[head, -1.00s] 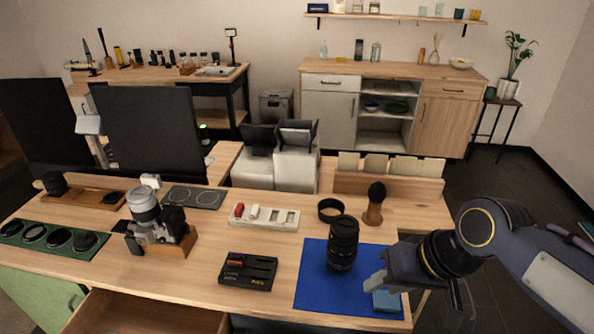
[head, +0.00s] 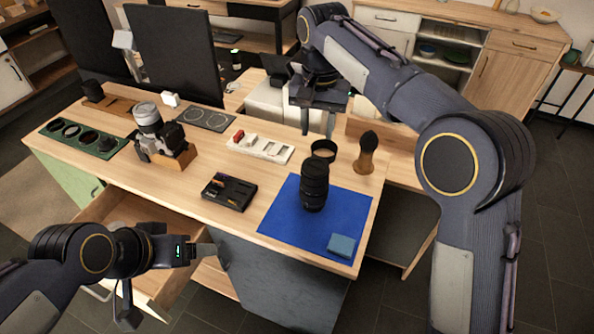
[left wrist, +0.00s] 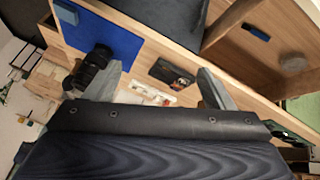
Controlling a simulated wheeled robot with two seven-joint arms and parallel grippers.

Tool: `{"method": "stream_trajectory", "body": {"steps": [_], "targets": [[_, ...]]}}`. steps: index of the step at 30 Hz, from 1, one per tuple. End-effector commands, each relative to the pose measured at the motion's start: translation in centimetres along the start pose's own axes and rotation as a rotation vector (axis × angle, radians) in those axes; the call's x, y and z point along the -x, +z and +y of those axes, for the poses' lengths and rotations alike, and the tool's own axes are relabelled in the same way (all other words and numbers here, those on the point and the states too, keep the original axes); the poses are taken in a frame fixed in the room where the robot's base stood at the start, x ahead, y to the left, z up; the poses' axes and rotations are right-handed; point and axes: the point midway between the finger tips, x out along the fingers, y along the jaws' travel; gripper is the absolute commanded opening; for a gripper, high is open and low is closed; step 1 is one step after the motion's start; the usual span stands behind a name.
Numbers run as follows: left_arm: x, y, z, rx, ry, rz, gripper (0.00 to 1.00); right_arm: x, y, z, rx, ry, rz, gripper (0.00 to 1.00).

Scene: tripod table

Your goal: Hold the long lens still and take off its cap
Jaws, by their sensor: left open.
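The long lens (head: 314,187) is black and stands upright on the blue mat (head: 281,221). Its dark top end faces up, and I cannot make out the cap apart from the barrel. It also shows in the left wrist view (left wrist: 92,68), beyond one fingertip. My left gripper (head: 168,281) is open and empty, low at the front left, well away from the lens. Its spread fingers show in the left wrist view (left wrist: 160,88). My right gripper (head: 318,121) points down above the back of the table, behind the lens, with its fingers apart and nothing visible between them.
A blue-grey cloth block (head: 341,246) lies on the mat's front corner. A black ring (head: 324,151) and a brush (head: 366,153) stand behind the lens. An open drawer (head: 140,223) juts out near my left gripper.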

Motion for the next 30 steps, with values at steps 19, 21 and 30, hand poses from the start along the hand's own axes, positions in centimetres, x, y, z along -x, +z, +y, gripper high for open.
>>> {"method": "stream_trajectory", "body": {"steps": [19, 21, 30], "targets": [[-18.5, -12.8, 5.3, -0.716, 0.164, 0.257, 0.93, 0.0, 0.0, 0.1, 0.001, -0.002, 0.0, 0.36], [-20.2, -12.8, 7.2, -0.756, 0.252, 0.305, 0.93, 0.0, 0.0, 0.1, 0.001, -0.002, 0.0, 0.36], [-23.2, -12.1, 13.0, -0.814, 0.529, 0.469, 0.93, 0.0, 0.0, 0.1, 0.001, -0.002, 0.0, 0.36]]}}
